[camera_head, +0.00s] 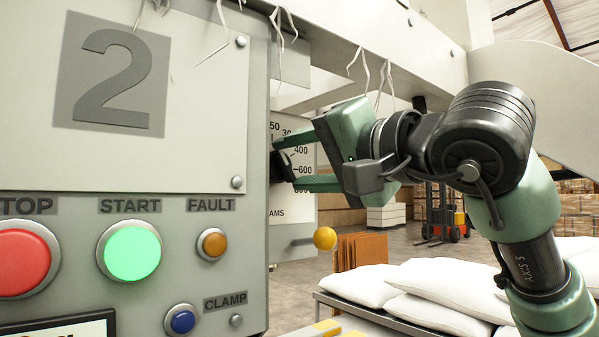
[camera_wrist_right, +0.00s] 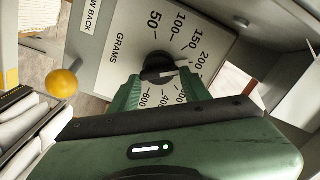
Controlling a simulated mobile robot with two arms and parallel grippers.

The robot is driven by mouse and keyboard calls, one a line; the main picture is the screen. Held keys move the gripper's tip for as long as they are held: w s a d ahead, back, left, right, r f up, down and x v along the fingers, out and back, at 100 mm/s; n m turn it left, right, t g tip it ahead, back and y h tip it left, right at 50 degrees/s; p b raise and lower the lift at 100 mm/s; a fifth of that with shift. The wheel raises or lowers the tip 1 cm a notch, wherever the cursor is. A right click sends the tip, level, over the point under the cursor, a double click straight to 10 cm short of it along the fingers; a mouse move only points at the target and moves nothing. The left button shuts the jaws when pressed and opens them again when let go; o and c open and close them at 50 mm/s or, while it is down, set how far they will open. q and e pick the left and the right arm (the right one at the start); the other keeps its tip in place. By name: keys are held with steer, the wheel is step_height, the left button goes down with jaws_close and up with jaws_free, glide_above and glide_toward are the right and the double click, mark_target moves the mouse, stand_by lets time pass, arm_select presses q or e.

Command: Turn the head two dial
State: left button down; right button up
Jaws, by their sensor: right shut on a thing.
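The dial is a black knob (camera_wrist_right: 155,63) on a white plate (camera_wrist_right: 125,35) marked GRAMS, with numbers around it from 50 up to 600 and more. In the wrist view its light pointer points to the right, near the 200 mark. My right gripper (camera_head: 284,165) reaches in from the right in the head view and is shut on the knob, one green finger above and one below. The fingers also show at the knob in the wrist view (camera_wrist_right: 162,84). The head panel carries a large grey 2 (camera_head: 113,80). My left gripper is not in view.
The panel has a red STOP button (camera_head: 22,262), a lit green START button (camera_head: 132,252), an amber FAULT light (camera_head: 213,244) and a blue button (camera_head: 182,320). A yellow ball-ended lever (camera_head: 325,238) sticks out below the dial.

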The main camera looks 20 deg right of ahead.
steer(key=shift+f+m+b, duration=0.2)
steer(key=shift+m+b, duration=1.2)
steer(key=shift+m, duration=1.7)
steer(key=o, duration=1.4)
steer(key=shift+w, duration=0.15)
steer(key=shift+c, duration=0.2)
steer(key=b+v, duration=0.3)
steer(key=v, duration=0.5)
